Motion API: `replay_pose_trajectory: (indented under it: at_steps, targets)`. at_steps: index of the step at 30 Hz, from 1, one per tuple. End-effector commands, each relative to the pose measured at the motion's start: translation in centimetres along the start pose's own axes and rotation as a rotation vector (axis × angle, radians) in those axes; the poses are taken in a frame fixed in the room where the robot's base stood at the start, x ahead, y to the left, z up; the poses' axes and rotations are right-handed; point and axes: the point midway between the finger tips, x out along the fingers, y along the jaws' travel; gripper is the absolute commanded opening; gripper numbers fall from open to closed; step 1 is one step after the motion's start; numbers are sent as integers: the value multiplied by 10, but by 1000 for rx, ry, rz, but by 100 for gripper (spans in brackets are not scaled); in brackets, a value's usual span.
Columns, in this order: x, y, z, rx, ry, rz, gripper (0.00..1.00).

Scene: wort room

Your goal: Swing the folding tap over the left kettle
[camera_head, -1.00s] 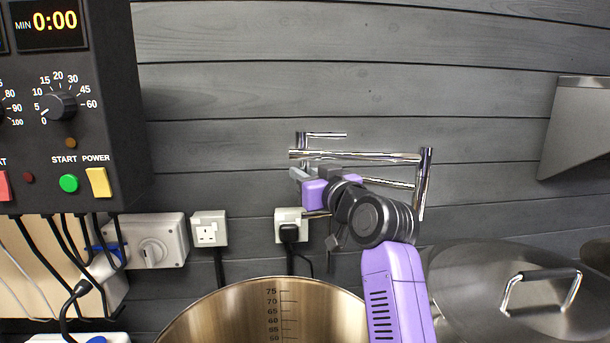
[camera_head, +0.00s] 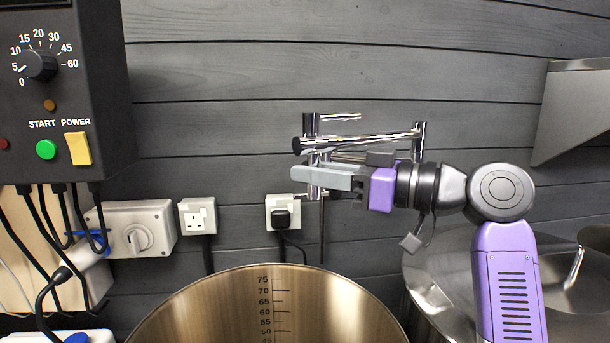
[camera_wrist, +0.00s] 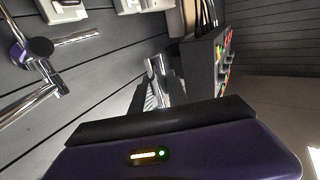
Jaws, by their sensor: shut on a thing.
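The folding tap (camera_head: 370,139) is a jointed chrome pipe on the dark plank wall, above and behind the left kettle (camera_head: 215,310). Its arm is folded, with one joint at the right and its outlet end at the left. My gripper (camera_head: 314,178) comes in from the right, nearly level, with its grey fingers shut on the tap's upright outlet end. In the wrist view, a chrome part shows between the fingers (camera_wrist: 157,85), and more of the tap (camera_wrist: 38,98) shows at left. The left kettle is open, with a volume scale inside. Its front is cut off.
A black control box (camera_head: 60,110) with a dial and buttons hangs at left, with cables below. Sockets (camera_head: 197,215) and a plug (camera_head: 282,213) sit on the wall. A metal hood (camera_head: 575,110) juts out at right.

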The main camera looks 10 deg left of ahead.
Motion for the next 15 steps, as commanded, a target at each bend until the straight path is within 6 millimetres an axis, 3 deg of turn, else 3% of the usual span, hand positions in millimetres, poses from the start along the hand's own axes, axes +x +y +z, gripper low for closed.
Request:
replay_pose_trajectory:
  at_steps: [15]
  targets:
    - [-8,-6,0,1,-1,-45,0]
